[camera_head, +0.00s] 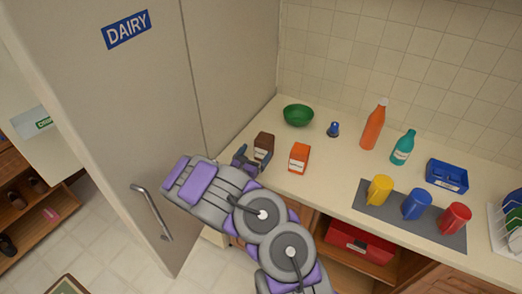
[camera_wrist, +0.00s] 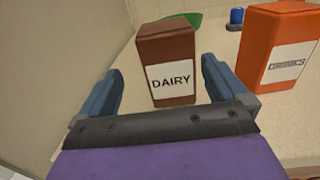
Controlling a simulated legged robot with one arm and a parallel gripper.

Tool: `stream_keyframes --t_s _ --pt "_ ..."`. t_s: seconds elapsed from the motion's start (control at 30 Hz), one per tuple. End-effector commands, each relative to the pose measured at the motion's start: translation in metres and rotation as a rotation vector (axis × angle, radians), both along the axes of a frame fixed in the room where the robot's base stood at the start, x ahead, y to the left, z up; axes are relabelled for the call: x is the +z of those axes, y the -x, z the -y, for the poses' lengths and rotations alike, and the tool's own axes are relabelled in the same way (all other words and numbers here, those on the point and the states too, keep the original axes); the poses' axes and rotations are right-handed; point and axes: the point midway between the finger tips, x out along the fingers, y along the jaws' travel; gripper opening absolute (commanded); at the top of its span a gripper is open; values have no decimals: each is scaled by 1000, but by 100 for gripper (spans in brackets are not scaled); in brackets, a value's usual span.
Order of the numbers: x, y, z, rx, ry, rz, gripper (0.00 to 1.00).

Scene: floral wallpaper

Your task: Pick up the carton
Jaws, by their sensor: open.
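A brown carton (camera_head: 264,145) with a white label stands upright on the counter at its left end. In the wrist view the brown carton (camera_wrist: 168,62) stands just beyond my fingers, and its label reads "DAIRY". An orange carton (camera_head: 299,157) stands to its right; it also shows at the right of the wrist view (camera_wrist: 272,55). My gripper (camera_head: 246,161) is open and empty, with its blue fingers (camera_wrist: 158,88) spread to either side of the brown carton's near face. The carton's lower edge is visible above the palm bar.
A tall grey door labelled "DAIRY" (camera_head: 100,80) stands left of the counter (camera_head: 330,185). A green bowl (camera_head: 298,116) and small blue item (camera_head: 333,129) are behind the cartons. Bottles (camera_head: 373,125), cups (camera_head: 416,204) on a grey mat and a blue box (camera_head: 447,175) are farther right.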

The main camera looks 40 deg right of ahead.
Motion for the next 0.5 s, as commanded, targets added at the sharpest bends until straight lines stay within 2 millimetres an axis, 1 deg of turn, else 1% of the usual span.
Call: stream_keyframes --t_s 0.17,0.3,0.4,0.5 --pt "-5 -3 20 -6 -4 -1 99" --pt "-7 -11 36 -7 -1 0 99" --pt "-5 -17 42 -3 2 1 99" --pt "-3 -20 44 -1 6 -1 99"
